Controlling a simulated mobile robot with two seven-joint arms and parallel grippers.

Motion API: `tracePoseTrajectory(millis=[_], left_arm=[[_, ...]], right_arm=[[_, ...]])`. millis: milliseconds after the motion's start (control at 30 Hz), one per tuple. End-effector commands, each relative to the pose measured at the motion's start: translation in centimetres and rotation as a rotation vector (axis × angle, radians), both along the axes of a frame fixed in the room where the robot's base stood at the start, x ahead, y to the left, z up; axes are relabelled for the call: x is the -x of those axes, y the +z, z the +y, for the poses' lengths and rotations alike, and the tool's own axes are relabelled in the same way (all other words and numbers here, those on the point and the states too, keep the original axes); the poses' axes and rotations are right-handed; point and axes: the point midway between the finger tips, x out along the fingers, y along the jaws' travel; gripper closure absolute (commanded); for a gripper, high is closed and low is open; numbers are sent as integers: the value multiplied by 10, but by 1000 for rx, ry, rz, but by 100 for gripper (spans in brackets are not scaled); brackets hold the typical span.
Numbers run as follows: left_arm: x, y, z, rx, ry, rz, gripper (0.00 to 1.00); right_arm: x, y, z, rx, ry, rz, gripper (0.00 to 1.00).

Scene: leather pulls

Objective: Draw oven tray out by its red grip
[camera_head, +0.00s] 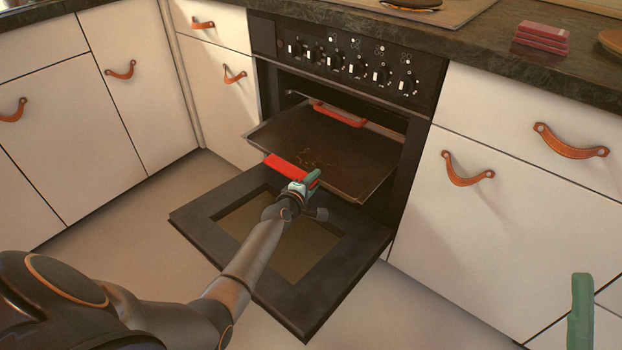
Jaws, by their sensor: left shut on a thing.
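The dark oven tray (350,158) sticks well out of the open oven, above the lowered door. It has a red grip (283,166) at its front edge and a second red grip (340,115) at its back, inside the oven. My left gripper (304,183) is shut on the front red grip, at its right end. The gripper hides that end of the grip. Only a green finger of my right gripper (580,312) shows at the bottom right, away from the oven.
The oven door (200,216) hangs open below the tray. Black knobs (358,68) line the panel above. White cabinets with leather pulls (467,170) stand on both sides. A stack of red boxes (542,38) lies on the dark countertop (480,52).

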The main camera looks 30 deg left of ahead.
Motion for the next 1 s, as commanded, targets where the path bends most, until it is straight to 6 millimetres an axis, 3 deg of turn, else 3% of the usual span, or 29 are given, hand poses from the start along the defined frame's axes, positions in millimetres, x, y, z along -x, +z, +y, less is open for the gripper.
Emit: tracePoseTrajectory(millis=[500, 533, 833, 1000], left_arm=[[2, -4, -4, 6, -2, 8, 100], [2, -4, -4, 6, -2, 8, 64], [0, -1, -3, 3, -1, 3, 31], [0, -1, -3, 1, -1, 1, 31]], right_arm=[[0, 2, 0, -1, -1, -2, 48], [0, 2, 0, -1, -1, -2, 48], [0, 2, 0, 0, 0, -2, 48], [0, 1, 0, 2, 1, -2, 48]])
